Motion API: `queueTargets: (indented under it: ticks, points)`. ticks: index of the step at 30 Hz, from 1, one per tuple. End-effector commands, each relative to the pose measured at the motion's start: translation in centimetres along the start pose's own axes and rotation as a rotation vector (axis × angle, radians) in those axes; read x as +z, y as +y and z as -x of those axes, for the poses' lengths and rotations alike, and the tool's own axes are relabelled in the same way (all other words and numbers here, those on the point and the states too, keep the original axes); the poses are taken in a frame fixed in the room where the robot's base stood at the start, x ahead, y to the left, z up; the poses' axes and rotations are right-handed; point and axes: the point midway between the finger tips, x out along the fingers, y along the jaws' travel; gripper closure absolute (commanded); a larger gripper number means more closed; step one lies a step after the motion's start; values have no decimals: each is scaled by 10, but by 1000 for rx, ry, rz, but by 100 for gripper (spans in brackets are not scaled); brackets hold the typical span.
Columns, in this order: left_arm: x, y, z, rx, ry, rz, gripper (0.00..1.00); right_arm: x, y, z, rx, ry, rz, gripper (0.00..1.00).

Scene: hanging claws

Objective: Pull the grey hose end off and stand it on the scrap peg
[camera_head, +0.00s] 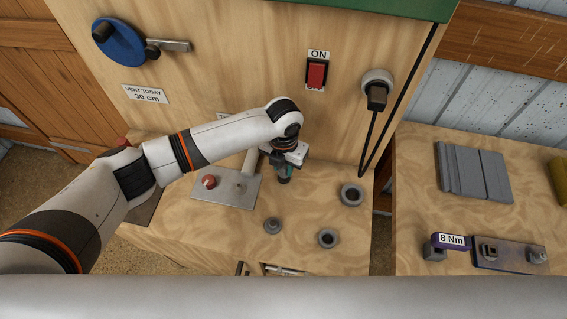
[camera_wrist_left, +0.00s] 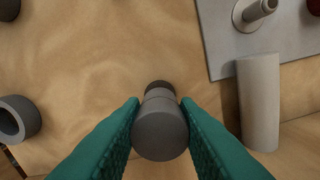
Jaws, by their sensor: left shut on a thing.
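My left gripper (camera_head: 285,172) reaches down over the bench beside the grey plate, its teal fingers closed. In the left wrist view my left gripper (camera_wrist_left: 160,128) is shut on a dark grey stepped cylinder, the grey hose end (camera_wrist_left: 160,130). Its narrower far part points away from the camera. I cannot tell whether it touches the bench. A short round grey peg-like piece (camera_head: 272,226) stands on the bench in front of the gripper. A small flanged pin (camera_wrist_left: 258,10) stands on the plate. No label shows which is the scrap peg. My right gripper is not in view.
The plate (camera_head: 226,195) carries a red knob (camera_head: 208,182); a pale grey tube (camera_head: 250,163) stands near its edge. Two grey rings lie right, one far (camera_head: 351,194), one near (camera_head: 328,238). A wooden panel with a red switch (camera_head: 316,75) rises behind. Bare bench lies between the pieces.

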Motion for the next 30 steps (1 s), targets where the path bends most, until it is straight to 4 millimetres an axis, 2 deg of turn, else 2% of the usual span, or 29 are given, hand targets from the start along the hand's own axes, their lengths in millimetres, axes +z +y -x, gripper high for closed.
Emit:
queueTargets:
  ticks: [23, 24, 27, 30]
  points:
    - [0, 0, -24, 0, 0, -1, 100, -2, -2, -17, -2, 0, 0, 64]
    - [0, 0, -23, 0, 1, -1, 66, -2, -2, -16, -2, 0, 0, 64]
    - [0, 0, -23, 0, 1, -1, 49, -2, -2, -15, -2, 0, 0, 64]
    - [0, 0, -23, 0, 1, 0, 47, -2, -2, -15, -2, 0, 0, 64]
